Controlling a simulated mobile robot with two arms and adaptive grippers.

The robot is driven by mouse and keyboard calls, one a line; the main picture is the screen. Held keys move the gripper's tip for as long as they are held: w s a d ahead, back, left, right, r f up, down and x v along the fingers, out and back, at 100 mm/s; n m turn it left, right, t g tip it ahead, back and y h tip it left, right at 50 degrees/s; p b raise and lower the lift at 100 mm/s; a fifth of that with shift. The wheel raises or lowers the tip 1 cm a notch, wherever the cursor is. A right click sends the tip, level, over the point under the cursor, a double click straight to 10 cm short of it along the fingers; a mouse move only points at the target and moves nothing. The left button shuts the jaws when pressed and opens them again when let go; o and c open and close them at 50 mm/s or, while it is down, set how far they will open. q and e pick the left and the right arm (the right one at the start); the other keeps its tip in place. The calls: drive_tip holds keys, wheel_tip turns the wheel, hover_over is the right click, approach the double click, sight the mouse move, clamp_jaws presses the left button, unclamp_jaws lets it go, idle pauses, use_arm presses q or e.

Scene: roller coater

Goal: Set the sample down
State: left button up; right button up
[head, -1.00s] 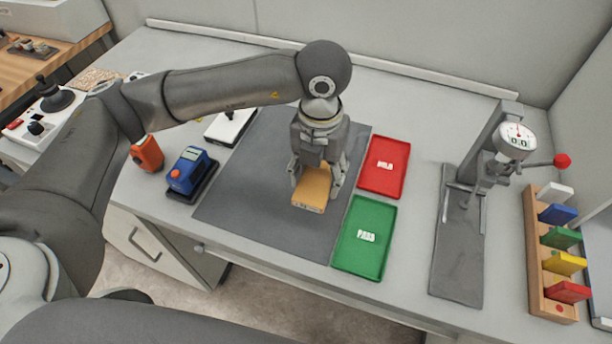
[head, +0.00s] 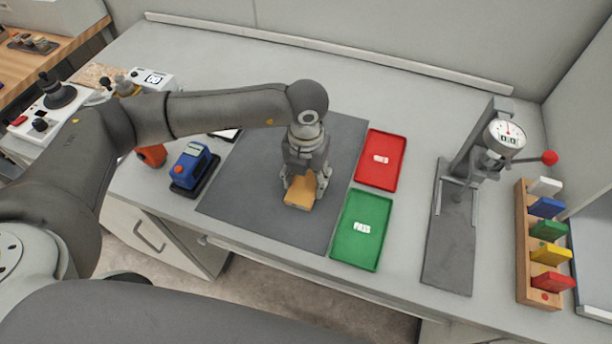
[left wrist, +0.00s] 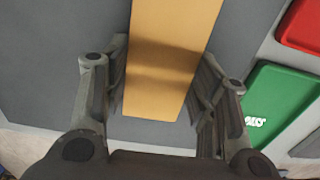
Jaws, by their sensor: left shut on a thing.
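The sample is an orange-tan flat block (head: 299,194). It also shows large in the left wrist view (left wrist: 165,60), lying between the two fingers. My left gripper (head: 305,187) is shut on it, pointing down over the dark grey mat (head: 245,185). The block is at or close to the mat; I cannot tell whether it touches. The green tray (head: 362,229) and the red tray (head: 381,160) lie to the right of the mat, both without a sample in them. My right gripper is not in view.
A gauge press (head: 470,190) stands to the right of the trays. A wooden rack (head: 530,250) with several coloured blocks is at the far right. A blue device (head: 192,165) and an orange device (head: 152,155) stand left of the mat. The mat is otherwise clear.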

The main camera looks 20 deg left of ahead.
sight(306, 182)
use_arm(q)
drive_tip(key=o, duration=1.1)
drive_tip(key=shift+f, duration=0.1)
drive_tip(key=shift+c, duration=0.2)
drive_tip(key=shift+r+p, duration=0.3)
wheel_tip(306, 182, up, 12)
drive_tip(key=b, duration=0.3)
drive_tip(key=shift+f, duration=0.15)
